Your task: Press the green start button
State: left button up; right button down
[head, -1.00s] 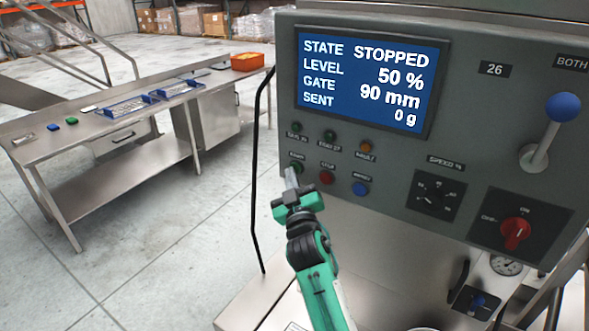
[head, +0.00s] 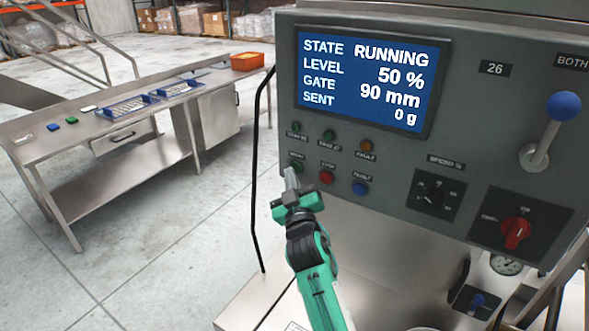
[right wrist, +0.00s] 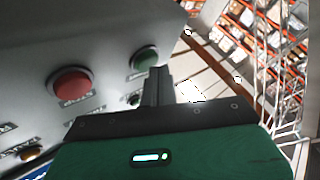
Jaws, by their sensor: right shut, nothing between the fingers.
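The green start button (head: 297,165) is at the left end of the lower button row on the grey control panel (head: 400,150). It also shows in the right wrist view (right wrist: 145,59), just left of the fingertips. My right gripper (head: 290,177) is shut and empty, its fingertips just in front of and below the button. In the right wrist view, its fingers (right wrist: 158,80) overlap the button's edge; I cannot tell whether they touch it. The blue display (head: 367,82) reads STATE RUNNING, LEVEL 50 %, GATE 90 mm, SENT 0 g. My left gripper is not in view.
A red button (head: 326,177) and a blue button (head: 360,188) sit right of the green one. Indicator lamps are above them. A speed dial (head: 436,194), red switch (head: 515,233) and blue-knobbed lever (head: 563,107) are further right. A steel table (head: 110,130) stands left.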

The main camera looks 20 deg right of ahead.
jog(key=shift+s+a, duration=0.25)
jog(key=shift+a, duration=0.1)
